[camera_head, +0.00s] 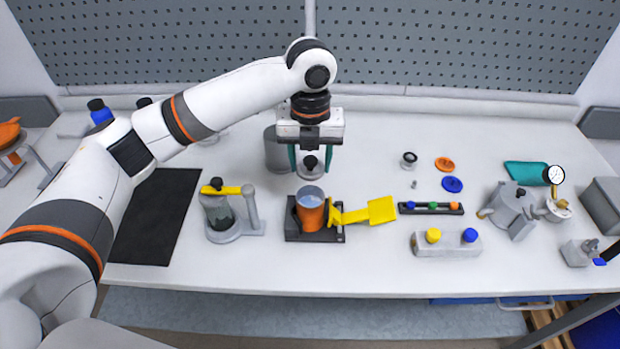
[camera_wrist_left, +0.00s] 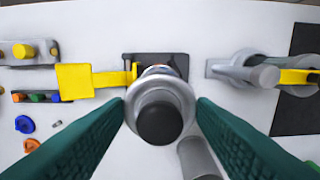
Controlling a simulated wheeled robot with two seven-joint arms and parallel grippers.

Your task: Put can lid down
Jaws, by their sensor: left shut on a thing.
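My left gripper (camera_head: 310,158) is shut on the can lid (camera_head: 310,171), a round grey lid with a black knob. The lid is held above the bench, just behind and above the orange can (camera_head: 311,216). The can stands upright in a dark holder (camera_head: 293,233), and its top shows uncovered in the head view. In the left wrist view the lid (camera_wrist_left: 160,90) sits between the green fingers, its black knob towards the camera, and hides most of the can. My right gripper is not in view.
A yellow paddle (camera_head: 381,210) is right of the can. A clear jar with a yellow bar (camera_head: 220,190) stands to the left. A grey cylinder (camera_head: 277,150) is beside my gripper. A black mat (camera_head: 155,220) lies further left. Coloured caps and a rack (camera_head: 430,209) are to the right.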

